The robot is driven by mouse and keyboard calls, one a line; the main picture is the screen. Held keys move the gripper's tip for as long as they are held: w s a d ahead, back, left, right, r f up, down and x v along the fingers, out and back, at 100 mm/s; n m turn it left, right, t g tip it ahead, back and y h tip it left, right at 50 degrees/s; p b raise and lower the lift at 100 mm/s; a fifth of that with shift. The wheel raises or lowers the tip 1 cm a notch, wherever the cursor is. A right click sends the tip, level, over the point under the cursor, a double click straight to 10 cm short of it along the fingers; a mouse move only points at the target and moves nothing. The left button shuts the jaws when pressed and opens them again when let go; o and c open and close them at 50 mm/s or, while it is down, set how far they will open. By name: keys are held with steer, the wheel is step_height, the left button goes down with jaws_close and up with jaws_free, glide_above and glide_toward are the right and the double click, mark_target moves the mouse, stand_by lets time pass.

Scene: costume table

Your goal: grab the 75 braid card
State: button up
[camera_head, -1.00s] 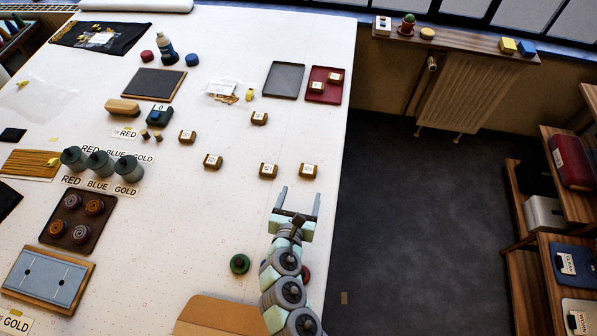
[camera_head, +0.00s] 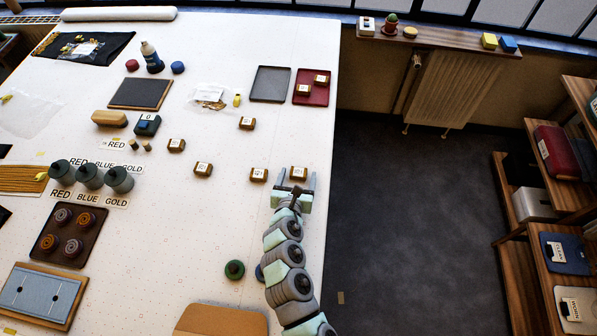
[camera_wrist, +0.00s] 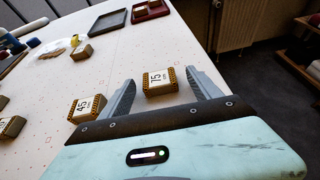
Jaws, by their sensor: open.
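The 75 braid card (camera_wrist: 159,80) is a small brown block with a white label reading 75. It lies on the white table between the two open fingers of my gripper (camera_wrist: 164,86) in the wrist view. I cannot tell whether either finger touches it. In the head view the card (camera_head: 298,173) sits at the table's right edge, just at the tips of my gripper (camera_head: 294,182). A similar card labelled 45 (camera_wrist: 87,106) lies just outside the left finger.
Other cards, such as one (camera_head: 203,169) and another (camera_head: 247,123), lie to the left and farther back. A red tray (camera_head: 311,87) with two cards and a grey tray (camera_head: 271,84) stand at the back right. The table's right edge is close to my gripper.

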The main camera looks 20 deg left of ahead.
steer(key=shift+w+a, duration=0.15)
steer(key=shift+w, duration=0.15)
steer(key=shift+f, duration=0.1)
steer(key=c, duration=1.4)
